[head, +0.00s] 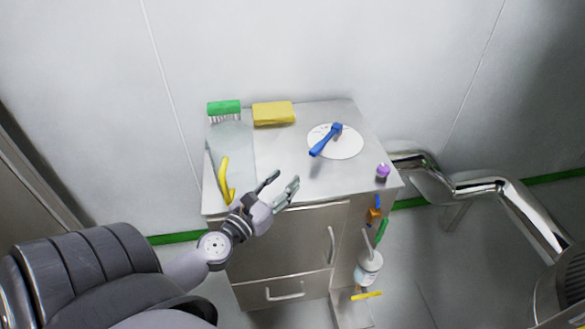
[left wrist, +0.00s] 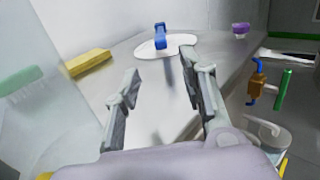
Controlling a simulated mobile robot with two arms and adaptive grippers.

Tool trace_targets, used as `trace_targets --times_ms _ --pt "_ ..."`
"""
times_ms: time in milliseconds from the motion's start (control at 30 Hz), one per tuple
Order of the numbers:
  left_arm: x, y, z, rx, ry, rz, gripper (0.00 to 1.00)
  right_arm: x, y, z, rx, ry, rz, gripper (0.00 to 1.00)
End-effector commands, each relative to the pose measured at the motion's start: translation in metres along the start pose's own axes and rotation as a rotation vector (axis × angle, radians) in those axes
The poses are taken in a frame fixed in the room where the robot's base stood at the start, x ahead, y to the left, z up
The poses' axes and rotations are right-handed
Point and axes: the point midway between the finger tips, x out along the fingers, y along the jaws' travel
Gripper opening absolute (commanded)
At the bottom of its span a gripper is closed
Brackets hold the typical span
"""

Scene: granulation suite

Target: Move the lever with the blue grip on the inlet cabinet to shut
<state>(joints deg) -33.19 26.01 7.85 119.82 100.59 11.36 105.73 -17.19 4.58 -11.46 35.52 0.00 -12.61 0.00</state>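The lever with the blue grip (head: 326,140) stands on a round white plate (head: 347,150) on top of the steel inlet cabinet (head: 290,170). Its blue bar points toward the front left in the head view. In the left wrist view the blue lever (left wrist: 160,37) is ahead, beyond the fingertips. My left gripper (head: 283,184) is over the cabinet's front edge, in front of the lever and apart from it. Its two fingers (left wrist: 160,85) are spread with nothing between them. Any markings on the plate are too small to read. My right gripper is not in view.
A yellow block (head: 273,113), a green brush (head: 224,108), a clear panel (head: 232,150) and a yellow handle (head: 226,178) are on the cabinet's left and back. A purple knob (head: 383,171) is at the front right corner. Small valves (head: 375,215) and shiny pipes (head: 480,187) are at the right.

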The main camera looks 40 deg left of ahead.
Motion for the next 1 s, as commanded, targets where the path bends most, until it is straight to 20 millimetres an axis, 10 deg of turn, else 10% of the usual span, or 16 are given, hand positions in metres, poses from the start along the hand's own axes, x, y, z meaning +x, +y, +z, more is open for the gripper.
trace_targets --times_ms 467,1000 --pt "-0.022 -0.075 -0.026 0.535 0.018 -0.262 0.38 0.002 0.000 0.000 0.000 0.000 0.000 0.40" --pt "-0.032 -0.076 -0.133 1.029 0.165 -0.385 0.38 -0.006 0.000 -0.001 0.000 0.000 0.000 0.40"
